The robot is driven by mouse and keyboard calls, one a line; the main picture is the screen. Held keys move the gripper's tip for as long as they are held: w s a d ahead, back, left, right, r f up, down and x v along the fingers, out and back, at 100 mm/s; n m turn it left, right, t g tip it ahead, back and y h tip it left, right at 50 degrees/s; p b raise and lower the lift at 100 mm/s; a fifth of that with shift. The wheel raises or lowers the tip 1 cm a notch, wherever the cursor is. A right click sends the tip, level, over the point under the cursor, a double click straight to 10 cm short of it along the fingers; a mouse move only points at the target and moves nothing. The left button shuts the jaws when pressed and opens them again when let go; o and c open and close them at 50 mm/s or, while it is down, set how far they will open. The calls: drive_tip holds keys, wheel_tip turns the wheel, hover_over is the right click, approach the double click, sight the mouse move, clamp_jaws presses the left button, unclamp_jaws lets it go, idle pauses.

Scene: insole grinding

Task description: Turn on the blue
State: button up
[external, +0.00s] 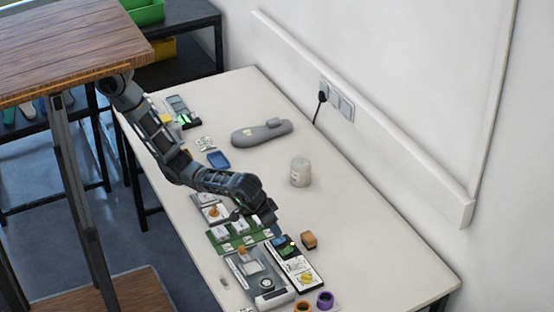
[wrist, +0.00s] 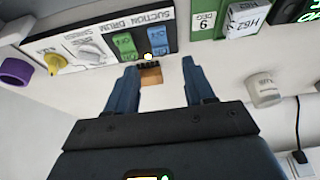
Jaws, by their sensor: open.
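A control panel (wrist: 100,38) with a white face and dark border fills the upper left of the wrist view, its lettering upside down. It carries a blue switch (wrist: 155,39) under the word SUCTION and a green switch (wrist: 126,44) under DRUM. In the external view the panel (external: 302,268) lies near the table's front end, with its switch end close to my gripper. My gripper (wrist: 158,64) is open and empty, its two blue-grey fingers apart. In the wrist view the blue switch appears just beyond the fingertips. Contact cannot be told.
A small wooden brush (wrist: 151,76) shows between the fingers, beside the panel on the table (external: 370,240). A yellow knob (wrist: 53,64) and a grey knob sit on the panel. A green board (external: 215,236) lies left of it. A pale cup (external: 300,172) stands farther back.

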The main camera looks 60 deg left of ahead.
sight(281, 238)
drive_tip(key=shift+x, duration=3.5)
